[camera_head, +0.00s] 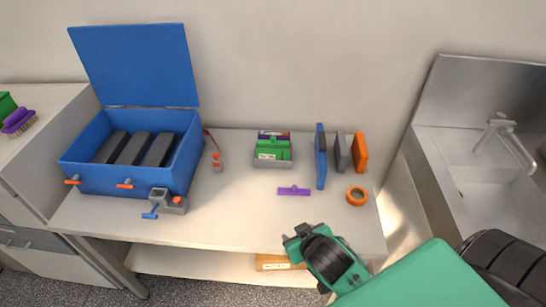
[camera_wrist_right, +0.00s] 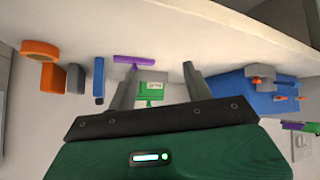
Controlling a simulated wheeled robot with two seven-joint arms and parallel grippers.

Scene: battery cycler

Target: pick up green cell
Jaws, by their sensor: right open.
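A green block, which looks like the green cell (camera_head: 268,153), sits in a small grey tray (camera_head: 272,164) near the middle of the bench, with a pale label on its front. My left gripper is not in view.
A purple T-shaped piece (camera_head: 294,190) lies between gripper and tray. Blue (camera_head: 321,158), grey (camera_head: 341,152) and orange (camera_head: 360,153) upright slabs and an orange ring (camera_head: 356,196) stand to the right. An open blue case (camera_head: 95,180) is on the left. The bench before the tray is mostly clear.

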